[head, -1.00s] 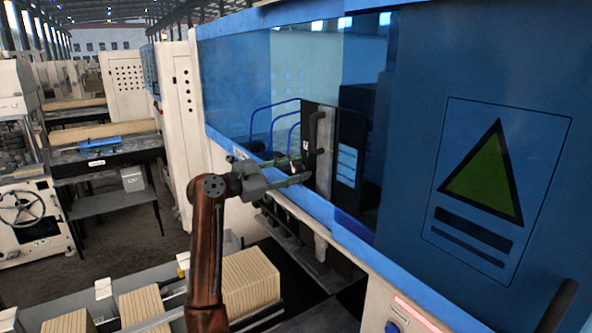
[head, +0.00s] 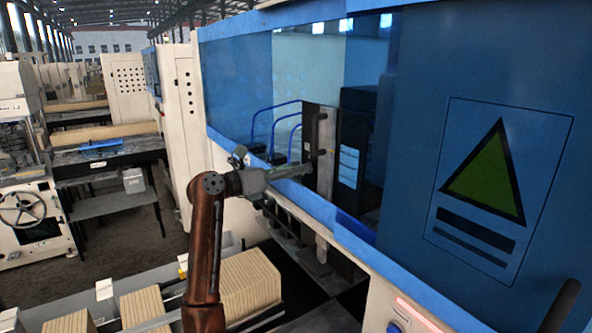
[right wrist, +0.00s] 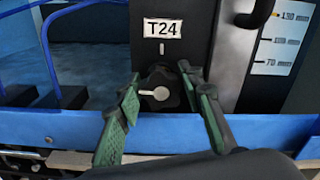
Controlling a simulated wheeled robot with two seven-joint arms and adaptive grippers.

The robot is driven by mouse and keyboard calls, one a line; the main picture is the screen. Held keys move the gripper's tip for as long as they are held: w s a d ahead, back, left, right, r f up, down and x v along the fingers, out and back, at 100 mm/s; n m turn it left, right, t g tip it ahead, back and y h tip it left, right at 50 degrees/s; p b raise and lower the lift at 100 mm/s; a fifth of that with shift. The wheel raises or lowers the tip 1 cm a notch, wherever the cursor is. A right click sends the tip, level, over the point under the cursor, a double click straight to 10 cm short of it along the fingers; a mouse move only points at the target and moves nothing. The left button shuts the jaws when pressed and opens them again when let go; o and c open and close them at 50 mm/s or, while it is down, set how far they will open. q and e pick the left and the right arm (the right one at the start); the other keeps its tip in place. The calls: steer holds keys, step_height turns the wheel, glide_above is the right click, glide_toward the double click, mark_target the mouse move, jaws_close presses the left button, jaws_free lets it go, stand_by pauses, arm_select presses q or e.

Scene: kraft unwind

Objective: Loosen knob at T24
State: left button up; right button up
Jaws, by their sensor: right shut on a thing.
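The black knob (right wrist: 160,90) with a pale pointer shows in the right wrist view, under a white T24 label (right wrist: 163,28) on a dark panel. The pointer lies about level, toward the left. My right gripper (right wrist: 159,73) has its green-padded fingers on either side of the knob and is shut on it. In the head view my right gripper (head: 304,171) reaches over the blue sill to the dark panel (head: 320,130), and the knob cannot be made out there. My left gripper is not in view.
A curved black handle (head: 320,132) stands on the panel above the gripper. The blue sill (head: 340,222) runs below the opening. Stacks of tan boards (head: 248,285) lie below my right arm.

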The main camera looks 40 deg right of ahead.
steer(key=n, duration=0.5)
steer(key=shift+w+r+p, duration=0.1)
steer(key=shift+r+p, duration=0.2)
steer(key=shift+p, duration=0.05)
stand_by(0.4)
steer(key=o, duration=0.8)
steer(key=shift+f, duration=0.1)
steer(key=shift+o, duration=0.4)
steer(key=shift+d+f, duration=0.15)
steer(key=shift+d, duration=0.05)
steer(key=shift+a, duration=0.1)
steer(key=w+a, duration=0.1)
steer(key=a, duration=1)
steer(key=shift+w+a, duration=0.15)
steer(key=shift+a, duration=0.25)
